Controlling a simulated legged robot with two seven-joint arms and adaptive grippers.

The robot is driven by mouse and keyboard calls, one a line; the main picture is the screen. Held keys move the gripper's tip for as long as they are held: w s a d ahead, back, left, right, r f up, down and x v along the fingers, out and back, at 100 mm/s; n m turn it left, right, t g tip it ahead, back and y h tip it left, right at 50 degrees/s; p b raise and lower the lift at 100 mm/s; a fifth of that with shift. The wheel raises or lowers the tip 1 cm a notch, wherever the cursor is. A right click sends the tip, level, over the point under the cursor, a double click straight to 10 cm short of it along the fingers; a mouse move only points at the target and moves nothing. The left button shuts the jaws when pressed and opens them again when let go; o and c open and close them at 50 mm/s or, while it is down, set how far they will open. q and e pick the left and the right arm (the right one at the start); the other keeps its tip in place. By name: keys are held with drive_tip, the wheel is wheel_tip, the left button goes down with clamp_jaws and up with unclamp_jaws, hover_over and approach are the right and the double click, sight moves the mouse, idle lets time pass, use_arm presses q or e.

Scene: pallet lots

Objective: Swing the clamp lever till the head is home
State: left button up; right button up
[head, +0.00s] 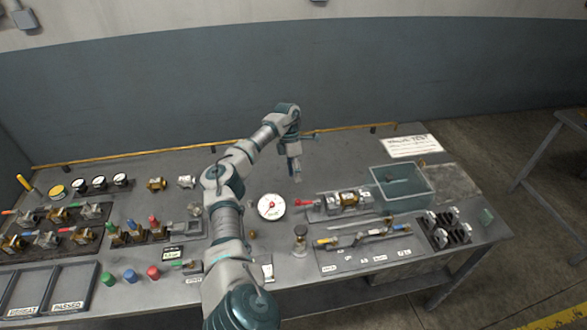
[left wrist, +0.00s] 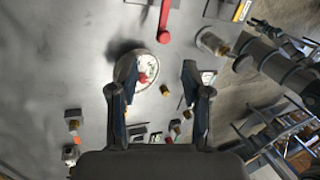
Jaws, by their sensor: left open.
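The clamp lever with its red handle (head: 308,204) lies at the left end of the clamp fixture, which holds a brass and steel valve (head: 348,198). The red handle (left wrist: 165,20) also shows at the top of the left wrist view. My left gripper (head: 295,178) is above the bench, behind the red handle and pointing down. In the left wrist view my left gripper (left wrist: 152,82) has its fingers apart with nothing held. The clamp head is too small to make out. A grey arm, probably my right one, shows at the right of the left wrist view; its jaws are unclear.
A white dial gauge (head: 271,207) lies left of the clamp. A clear teal bin (head: 402,205) stands to its right. A round-topped post (head: 300,240) and a tool board (head: 345,262) are in front. The bench behind the fixture is clear.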

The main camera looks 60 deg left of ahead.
use_arm(q)
drive_tip(key=shift+v, duration=1.15)
drive_tip(key=shift+a+f, duration=0.1)
